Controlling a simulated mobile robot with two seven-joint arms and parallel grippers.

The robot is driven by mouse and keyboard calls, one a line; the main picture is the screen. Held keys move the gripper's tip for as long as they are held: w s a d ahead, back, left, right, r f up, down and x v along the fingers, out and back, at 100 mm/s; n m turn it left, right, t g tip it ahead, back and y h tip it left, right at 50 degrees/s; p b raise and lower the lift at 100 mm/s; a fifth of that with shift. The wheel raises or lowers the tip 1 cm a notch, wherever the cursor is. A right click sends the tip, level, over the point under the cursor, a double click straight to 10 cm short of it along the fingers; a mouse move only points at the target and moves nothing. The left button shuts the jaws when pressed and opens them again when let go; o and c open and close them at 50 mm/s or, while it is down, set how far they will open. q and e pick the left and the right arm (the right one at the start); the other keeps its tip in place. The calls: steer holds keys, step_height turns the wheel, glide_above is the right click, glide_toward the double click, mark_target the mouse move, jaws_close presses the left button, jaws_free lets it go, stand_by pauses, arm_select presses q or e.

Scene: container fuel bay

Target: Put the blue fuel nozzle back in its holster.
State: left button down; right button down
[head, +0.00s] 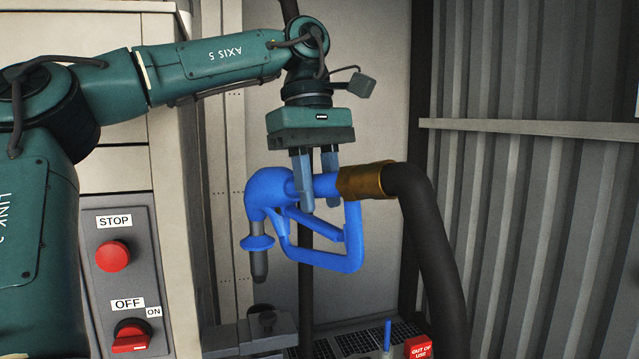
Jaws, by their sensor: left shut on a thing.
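The blue fuel nozzle (267,188) hangs in the air near the middle of the head view, its grey spout (259,265) pointing down. A brass-coloured collar (364,181) joins it to a thick black hose. My left gripper (318,185) comes from above and is shut on the nozzle's body, between its bent head and the collar. A grey bracket with a dark round part (264,322) is at the bottom, below the spout and apart from it. It may be the holster, but its opening cannot be made out. My right gripper is not in view.
The black hose (437,260) curves down on the right. A cabinet on the left carries a red STOP button (113,256) and a red OFF/ON switch (131,338). A red "OUT OF USE" block (420,347) is at the bottom. Corrugated wall (540,220) closes the right side.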

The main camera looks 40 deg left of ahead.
mark_target(318, 223)
arm_select(q)
steer(key=shift+x, duration=1.1)
steer(key=shift+s+a+f, duration=0.1)
steer(key=shift+a+f, duration=0.1)
steer(key=shift+f, duration=1.5)
steer(key=shift+b+x, duration=0.6)
steer(key=shift+x, duration=0.35)
steer(key=shift+a+f, duration=0.15)
steer(key=shift+f, duration=0.4)
